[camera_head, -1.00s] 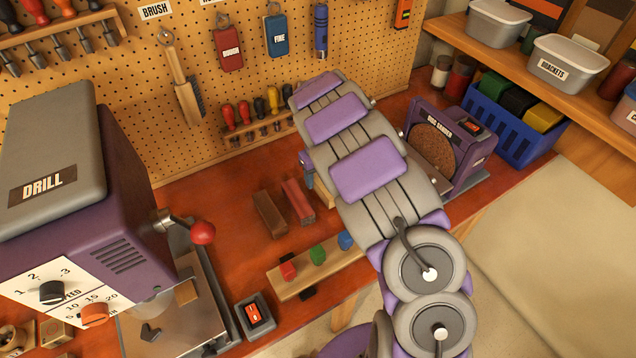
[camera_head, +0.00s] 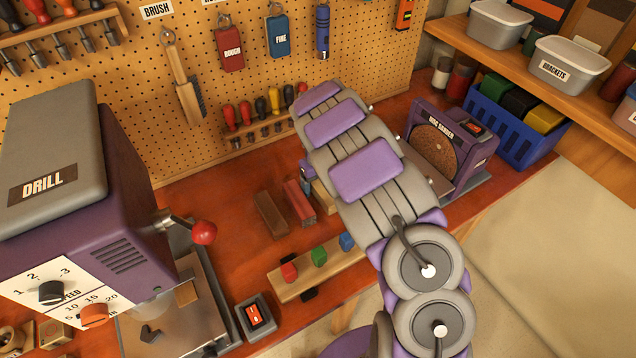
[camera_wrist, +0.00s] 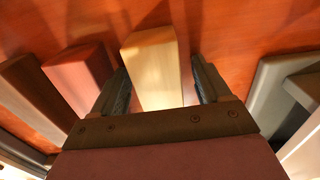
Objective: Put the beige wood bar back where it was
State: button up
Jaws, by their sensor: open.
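The beige wood bar (camera_wrist: 152,58) lies on the red-brown bench top between the two fingers of my gripper (camera_wrist: 160,85) in the wrist view. My gripper is open, with a finger on each side of the bar. The left finger is close to the bar, and a gap shows on the right; contact cannot be told. In the head view my arm hides most of the gripper, and only part of the beige bar (camera_head: 324,196) shows beside the red bar (camera_head: 299,201). A dark brown bar (camera_head: 270,214) lies left of the red one.
A wooden strip (camera_head: 290,292) with red, green and blue knobs lies at the bench's front. The disc sander (camera_head: 447,150) stands right of my arm, the drill (camera_head: 80,190) at the left. A screwdriver rack (camera_head: 262,134) is on the pegboard behind.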

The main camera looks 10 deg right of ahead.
aim_at(318, 181)
notch_tip(318, 181, up, 12)
jog(key=p, duration=0.2)
jog(key=s+d+r+n, duration=0.3)
jog(key=s+r+n, duration=0.3)
jog(key=s+r, duration=0.2)
jog(key=s+a+r+n+g, duration=0.1)
jog(key=s+r+n, duration=0.1)
jog(key=s+n, duration=1.1)
jog(key=s+a+r+n, duration=0.2)
jog(key=s+n, duration=1.1)
jog(key=s, duration=0.8)
jog(key=shift+g, duration=0.4)
